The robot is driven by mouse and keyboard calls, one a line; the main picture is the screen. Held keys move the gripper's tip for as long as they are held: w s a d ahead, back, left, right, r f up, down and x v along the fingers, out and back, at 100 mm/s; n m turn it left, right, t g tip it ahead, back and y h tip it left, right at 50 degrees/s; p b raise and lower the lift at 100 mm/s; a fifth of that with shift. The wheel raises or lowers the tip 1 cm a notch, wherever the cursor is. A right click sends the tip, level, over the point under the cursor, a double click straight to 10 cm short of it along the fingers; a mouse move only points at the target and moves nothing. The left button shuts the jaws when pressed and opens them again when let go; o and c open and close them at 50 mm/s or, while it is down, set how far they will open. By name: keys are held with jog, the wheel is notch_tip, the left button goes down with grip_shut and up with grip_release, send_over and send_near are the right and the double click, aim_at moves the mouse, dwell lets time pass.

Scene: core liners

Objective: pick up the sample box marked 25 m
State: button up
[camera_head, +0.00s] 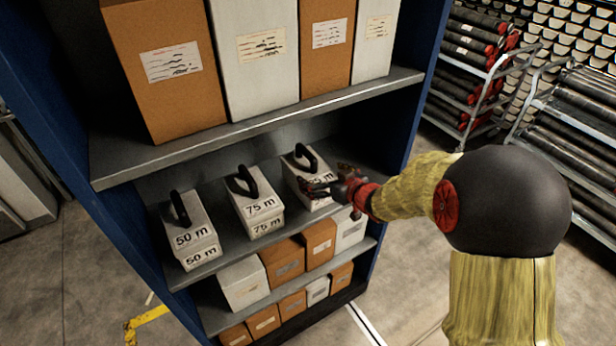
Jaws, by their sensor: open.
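Three white sample boxes with black top handles stand on the middle shelf. The left one (188,225) is marked 50 m and the middle one (257,205) is marked 75 m. The right box (299,178) has its label mostly covered by my gripper, with only an "m" readable, so its number cannot be read. My gripper (318,187) is open, in front of that box at label height and below its handle (306,157). I cannot tell whether the fingers touch the box.
The upper shelf board (250,128) lies above the boxes, holding large brown and white cartons (165,85). Smaller cartons (283,262) fill the lower shelves. The blue rack side (405,110) stands right of the boxes. Carts with dark tubes (480,65) stand behind at right.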

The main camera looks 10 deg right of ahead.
aim_at(309, 167)
jog(key=b+x, duration=0.1)
jog(key=x, duration=0.5)
jog(key=shift+w+a+b, duration=0.2)
jog(key=shift+w+b, duration=0.05)
jog(key=shift+b, duration=0.15)
jog(key=shift+c, duration=0.9)
jog(key=c, duration=1.8)
jog(key=shift+r, duration=0.2)
